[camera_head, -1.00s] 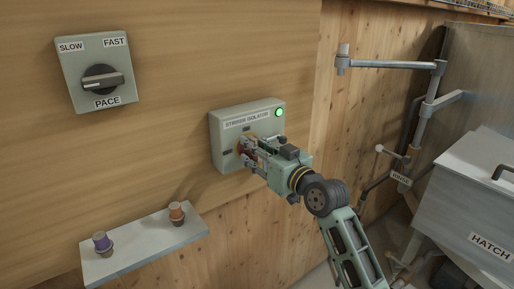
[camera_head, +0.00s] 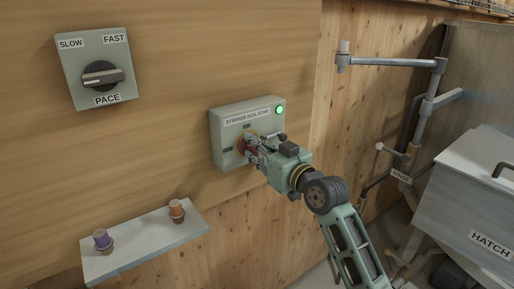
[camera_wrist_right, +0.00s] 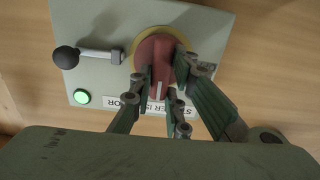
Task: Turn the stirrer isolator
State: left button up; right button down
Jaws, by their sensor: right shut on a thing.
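The stirrer isolator is a pale green box (camera_head: 228,116) on the wooden wall, with a lit green lamp (camera_head: 279,110) at its upper right. Its red knob (camera_head: 248,146) sits on a yellow ring and is partly hidden. My right gripper (camera_head: 254,148) is shut on this knob. In the right wrist view the red knob (camera_wrist_right: 156,52) shows upside down with its grip bar between the fingers (camera_wrist_right: 165,80), roughly square to the box's label edge. The lamp (camera_wrist_right: 81,97) is lit there too. My left gripper is not in view.
A pace switch (camera_head: 102,75) hangs at upper left. A small shelf (camera_head: 145,247) below holds a purple-topped (camera_head: 102,239) and an orange-topped item (camera_head: 177,209). Pipes (camera_head: 395,65) and a hatch (camera_head: 485,200) stand right.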

jog(key=n, duration=0.3)
jog(key=n+b, duration=0.1)
jog(key=n, duration=0.3)
jog(key=n+b, duration=0.1)
jog(key=n, duration=0.3)
jog(key=shift+s+a+f, duration=0.2)
jog(key=shift+s+a, duration=0.05)
jog(key=shift+a, duration=0.1)
jog(key=n, duration=0.3)
jog(key=shift+f+n+p, duration=0.1)
jog(key=shift+n+p, duration=0.3)
jog(key=shift+f+n+p, duration=0.25)
jog(key=shift+n+p, duration=0.15)
jog(key=shift+n, duration=1)
jog(key=shift+a, duration=0.1)
jog(key=c, duration=1.7)
grip_release()
